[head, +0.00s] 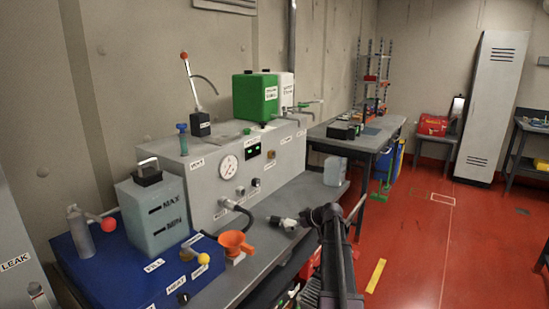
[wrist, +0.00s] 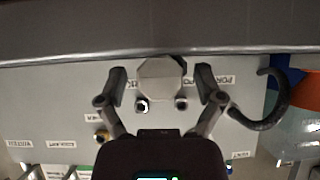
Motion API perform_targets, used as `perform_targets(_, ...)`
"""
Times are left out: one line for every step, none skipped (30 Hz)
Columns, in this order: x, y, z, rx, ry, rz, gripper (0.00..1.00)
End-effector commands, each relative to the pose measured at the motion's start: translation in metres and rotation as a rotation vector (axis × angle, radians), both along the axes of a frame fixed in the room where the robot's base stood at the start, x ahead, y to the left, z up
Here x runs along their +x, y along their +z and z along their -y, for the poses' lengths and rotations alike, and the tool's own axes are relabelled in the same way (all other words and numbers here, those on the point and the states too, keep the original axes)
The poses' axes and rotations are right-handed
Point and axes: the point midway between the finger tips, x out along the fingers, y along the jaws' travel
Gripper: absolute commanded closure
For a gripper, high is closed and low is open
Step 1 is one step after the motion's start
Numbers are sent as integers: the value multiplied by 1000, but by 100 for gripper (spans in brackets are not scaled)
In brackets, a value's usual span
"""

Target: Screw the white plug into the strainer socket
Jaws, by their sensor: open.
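My gripper (wrist: 162,80) is open in the wrist view, one finger on each side of a pale grey, eight-sided piece (wrist: 162,68). Gaps show between this piece and both fingertips. I cannot tell for sure whether it is the white plug or part of the strainer socket, nor how far it stands from the panel. In the head view a small whitish and dark shape (head: 283,222) sits left of my dark arm, low before the grey machine. No strainer socket can be clearly made out there.
The grey machine (head: 212,180) has a gauge (head: 228,168), knobs and a black hose (head: 240,210). An orange funnel (head: 235,242) stands left of my arm. Red floor at right is mostly clear.

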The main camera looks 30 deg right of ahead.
Motion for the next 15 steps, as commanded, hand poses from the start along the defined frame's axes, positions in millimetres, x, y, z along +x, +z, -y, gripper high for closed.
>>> perform_targets(0,0,0,0,0,0,14)
perform_targets(0,0,0,0,0,0,14)
perform_targets(0,0,0,0,0,0,14)
perform_targets(0,0,0,0,0,0,14)
perform_targets(0,0,0,0,0,0,17)
perform_targets(0,0,0,-1,-1,0,29)
perform_targets(0,0,0,-1,-1,0,38)
perform_targets(0,0,0,-1,-1,0,47)
perform_targets(0,0,0,-1,-1,0,59)
perform_targets(0,0,1,-1,-1,0,68)
perform_targets(0,0,1,-1,-1,0,77)
perform_targets(0,0,1,-1,-1,0,89)
perform_targets(0,0,1,-1,-1,0,98)
perform_targets(0,0,1,-1,-1,0,100)
perform_targets(0,0,1,0,-1,0,100)
